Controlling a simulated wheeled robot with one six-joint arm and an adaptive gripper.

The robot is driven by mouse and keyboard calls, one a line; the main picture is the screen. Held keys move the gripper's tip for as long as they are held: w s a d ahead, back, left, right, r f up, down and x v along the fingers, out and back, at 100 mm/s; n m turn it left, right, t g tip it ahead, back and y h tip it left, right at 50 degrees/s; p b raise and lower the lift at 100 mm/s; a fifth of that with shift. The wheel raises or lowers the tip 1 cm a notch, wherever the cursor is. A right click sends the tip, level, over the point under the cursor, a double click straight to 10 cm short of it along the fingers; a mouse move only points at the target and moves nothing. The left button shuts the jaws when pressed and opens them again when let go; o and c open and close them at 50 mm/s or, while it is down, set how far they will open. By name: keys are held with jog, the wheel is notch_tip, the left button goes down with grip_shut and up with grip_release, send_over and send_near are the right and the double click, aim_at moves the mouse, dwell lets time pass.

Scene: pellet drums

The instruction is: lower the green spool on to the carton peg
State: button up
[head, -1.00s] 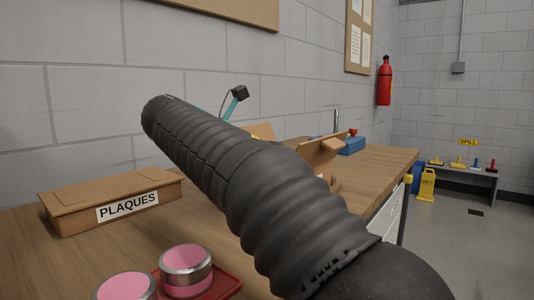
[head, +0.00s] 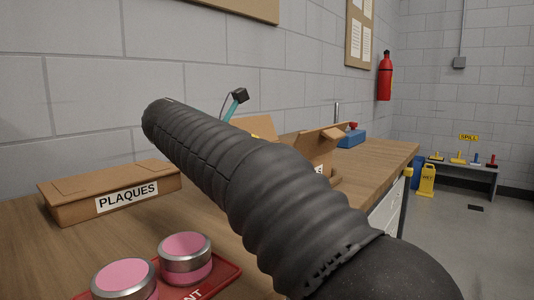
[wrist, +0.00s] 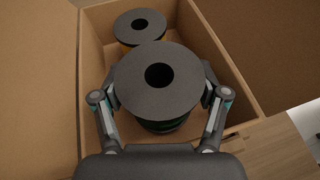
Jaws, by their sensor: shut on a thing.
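The green spool (wrist: 158,80) is in my gripper (wrist: 160,95) in the wrist view. Its dark round flange with a centre hole faces the camera, and a little green winding shows below the flange. The two fingers are shut on it from left and right. It is over the open carton (wrist: 95,110); the peg is hidden, and I cannot tell how high the spool is. In the head view my arm covers the gripper and spool, and part of the carton (head: 322,145) shows behind it.
A second spool (wrist: 140,26) with orange-yellow winding stands in the carton, close behind the held one. Open flaps (wrist: 35,90) surround the carton. A PLAQUES box (head: 110,185), pink-topped tins (head: 185,257) on a red tray (head: 215,280) and a blue object (head: 350,138) share the bench.

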jog(key=shift+f, duration=0.5)
jog(key=o, duration=1.3)
notch_tip(320, 180, up, 3)
jog(key=p, duration=0.3)
jog(key=shift+r, duration=1.45)
